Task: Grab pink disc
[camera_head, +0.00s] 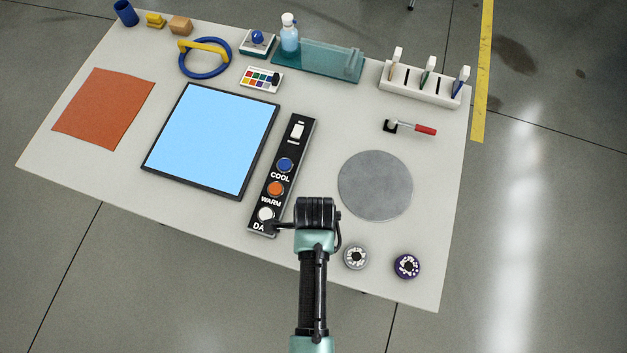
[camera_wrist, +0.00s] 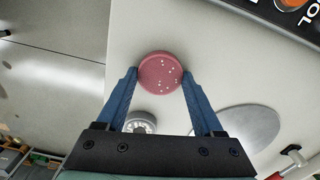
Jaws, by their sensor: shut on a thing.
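The pink disc (camera_wrist: 160,72) shows in the wrist view as a round pink piece with small white specks on its face. My gripper (camera_wrist: 159,77) is shut on it, with one blue finger at each side of its rim. In the head view my gripper (camera_head: 316,213) is over the front part of the table, just right of the button panel's lower end. The pink disc is hidden behind my gripper in that view. I cannot tell for certain how far the disc is above the tabletop.
A grey disc (camera_head: 356,257) and a purple disc (camera_head: 407,266) lie near the table's front edge. A round grey mat (camera_head: 375,185) lies right of my gripper. The black button panel (camera_head: 282,175) and a light-blue pad (camera_head: 212,138) are to the left. A red-handled tool (camera_head: 425,129) lies behind the mat.

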